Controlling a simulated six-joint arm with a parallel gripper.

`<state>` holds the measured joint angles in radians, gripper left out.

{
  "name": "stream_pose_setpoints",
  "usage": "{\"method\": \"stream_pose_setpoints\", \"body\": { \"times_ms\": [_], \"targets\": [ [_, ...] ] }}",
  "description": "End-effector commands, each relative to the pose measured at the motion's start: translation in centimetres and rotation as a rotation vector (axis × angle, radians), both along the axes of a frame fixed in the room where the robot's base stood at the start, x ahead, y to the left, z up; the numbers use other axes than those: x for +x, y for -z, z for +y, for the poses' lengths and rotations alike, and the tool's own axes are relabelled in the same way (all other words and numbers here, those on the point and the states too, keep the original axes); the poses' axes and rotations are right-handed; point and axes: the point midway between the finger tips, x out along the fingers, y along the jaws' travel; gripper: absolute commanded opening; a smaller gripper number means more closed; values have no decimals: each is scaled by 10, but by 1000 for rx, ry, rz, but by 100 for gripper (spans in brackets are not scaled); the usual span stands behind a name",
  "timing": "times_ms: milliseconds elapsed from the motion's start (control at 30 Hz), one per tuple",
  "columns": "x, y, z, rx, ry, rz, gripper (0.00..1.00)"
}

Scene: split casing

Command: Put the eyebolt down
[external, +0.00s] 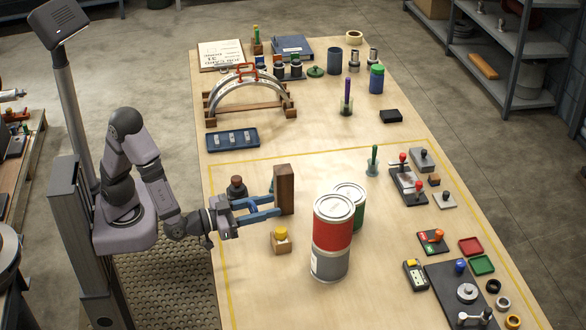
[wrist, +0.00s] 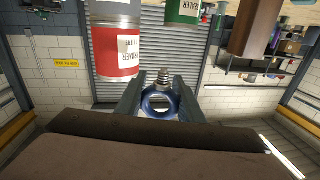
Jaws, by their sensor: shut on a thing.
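In the wrist view the eyebolt (wrist: 160,102), a blue ring with a grey threaded shank, sits between the two fingers of my gripper (wrist: 157,88). The fingers are shut on it, and its shank points away from the palm. In the external view my gripper (external: 262,207) reaches to the right over the table, low and roughly level, close to an upright brown block (external: 284,190). The eyebolt is hard to make out there among the blue fingers. I cannot tell whether it touches the table.
A red and grey can (external: 332,238) stands right of my gripper, with a green can (external: 352,196) behind it. A yellow-topped wooden block (external: 281,240) sits in front, and a dark knobbed piece (external: 237,187) behind. The table (external: 270,290) is bare toward the front.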

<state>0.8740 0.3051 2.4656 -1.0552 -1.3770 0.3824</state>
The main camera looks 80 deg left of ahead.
Motion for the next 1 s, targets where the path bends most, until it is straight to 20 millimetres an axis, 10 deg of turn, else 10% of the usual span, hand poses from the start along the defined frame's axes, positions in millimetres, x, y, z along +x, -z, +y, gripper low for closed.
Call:
{"method": "stream_pose_setpoints", "body": {
  "times_ms": [233, 1000],
  "targets": [
    [-41, 16, -18, 6, -19, 1, 8],
    [-37, 72, -15, 5, -23, 2, 8]
  ]
}}
